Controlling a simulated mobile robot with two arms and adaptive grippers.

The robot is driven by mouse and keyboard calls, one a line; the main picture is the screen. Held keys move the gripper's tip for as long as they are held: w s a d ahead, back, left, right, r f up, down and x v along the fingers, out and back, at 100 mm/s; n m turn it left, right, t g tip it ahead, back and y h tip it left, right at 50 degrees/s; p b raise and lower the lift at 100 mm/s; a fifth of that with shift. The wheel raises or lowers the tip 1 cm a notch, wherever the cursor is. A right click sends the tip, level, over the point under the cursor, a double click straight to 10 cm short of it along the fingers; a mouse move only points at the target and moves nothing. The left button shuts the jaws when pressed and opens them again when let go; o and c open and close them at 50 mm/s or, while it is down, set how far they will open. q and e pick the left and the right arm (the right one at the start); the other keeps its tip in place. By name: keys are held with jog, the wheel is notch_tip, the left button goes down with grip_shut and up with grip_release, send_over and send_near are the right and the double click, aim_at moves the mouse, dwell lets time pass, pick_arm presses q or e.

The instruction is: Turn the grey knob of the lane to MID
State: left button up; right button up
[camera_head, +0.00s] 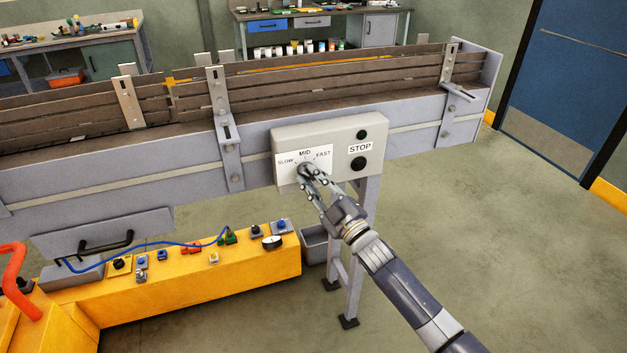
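The grey knob (304,169) sits on a white dial plate marked SLOW, MID and FAST, on the light grey control box (340,133) of the conveyor lane. MID is at the top of the dial, SLOW to the left and FAST to the right. My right gripper (309,176) is at the dial, with its fingertips at the knob. The fingers partly cover the knob, so its pointer direction and whether the fingers clamp it cannot be made out. My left gripper is not in view.
A black STOP button (358,163) and a dark green lamp (361,134) are on the box's right side. The conveyor (110,165) runs behind and left. Below is a yellow bench (200,281) with small switches and a blue cable. The floor at right is clear.

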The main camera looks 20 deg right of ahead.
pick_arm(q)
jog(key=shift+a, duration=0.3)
pick_arm(e)
grip_shut()
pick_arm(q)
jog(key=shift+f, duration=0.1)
pick_arm(e)
jog(key=shift+f+m+t+h+b, duration=0.1)
jog(key=shift+m+t+h+b, duration=0.35)
jog(key=shift+m, duration=0.65)
jog(key=m+h+b, duration=0.1)
jog(key=m, duration=0.2)
jog(key=shift+a+t, duration=0.15)
jog(key=shift+t, duration=0.2)
jog(key=m+h, duration=0.2)
jog(key=m, duration=0.1)
jog(key=shift+m+b, duration=0.3)
jog(key=shift+b, duration=0.1)
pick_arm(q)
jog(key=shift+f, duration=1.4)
pick_arm(e)
jog(key=shift+a+m+t+h, duration=0.15)
jog(key=shift+m+t+h, duration=0.45)
jog(key=shift+m, duration=1.2)
jog(key=shift+r+h, duration=0.2)
jog(key=shift+h, duration=0.15)
